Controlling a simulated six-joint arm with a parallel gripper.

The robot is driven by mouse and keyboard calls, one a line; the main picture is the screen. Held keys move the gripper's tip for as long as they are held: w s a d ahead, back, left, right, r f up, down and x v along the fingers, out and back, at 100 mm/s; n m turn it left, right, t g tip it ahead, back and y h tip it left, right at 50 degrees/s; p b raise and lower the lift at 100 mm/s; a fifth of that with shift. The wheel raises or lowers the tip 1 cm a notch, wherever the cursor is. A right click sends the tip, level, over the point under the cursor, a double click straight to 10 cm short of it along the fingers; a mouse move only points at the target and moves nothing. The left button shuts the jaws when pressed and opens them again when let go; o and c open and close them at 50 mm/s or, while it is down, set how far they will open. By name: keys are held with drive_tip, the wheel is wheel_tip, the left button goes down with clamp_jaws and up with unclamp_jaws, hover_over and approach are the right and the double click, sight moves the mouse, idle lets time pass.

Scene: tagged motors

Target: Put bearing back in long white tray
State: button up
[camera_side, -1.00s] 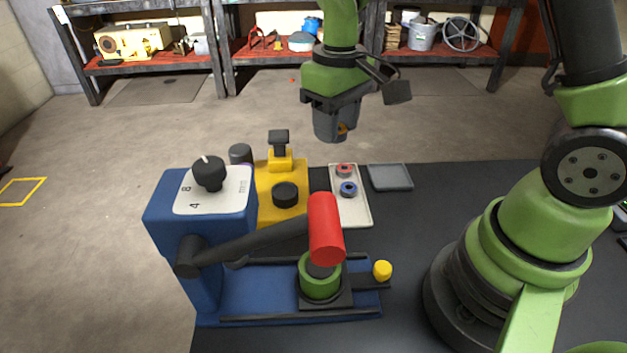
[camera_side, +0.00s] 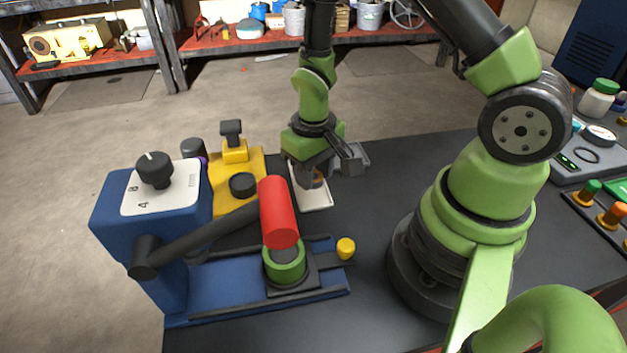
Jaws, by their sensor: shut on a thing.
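The long white tray (camera_side: 316,202) lies on the dark table right of the yellow fixture, with its near end showing and the rest behind my gripper. My gripper (camera_side: 312,180) is low over the tray, pointing down. It is shut on the bearing (camera_side: 319,182), of which only a small orange part shows between the fingers. I cannot tell whether the bearing touches the tray. The red and blue bearings seen earlier in the tray are hidden now.
A blue press (camera_side: 130,225) with a red-handled lever (camera_side: 278,212) stands at the front left, beside the yellow fixture (camera_side: 226,192). The table right of the white tray is clear. A meter and buttons are far right.

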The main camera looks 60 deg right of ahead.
drive_tip(key=shift+f, duration=1.3)
drive_tip(key=shift+f, duration=0.15)
drive_tip(key=shift+f, duration=0.45)
drive_tip(key=o, duration=0.9)
drive_tip(key=shift+c, duration=0.2)
drive_tip(key=shift+r, duration=0.1)
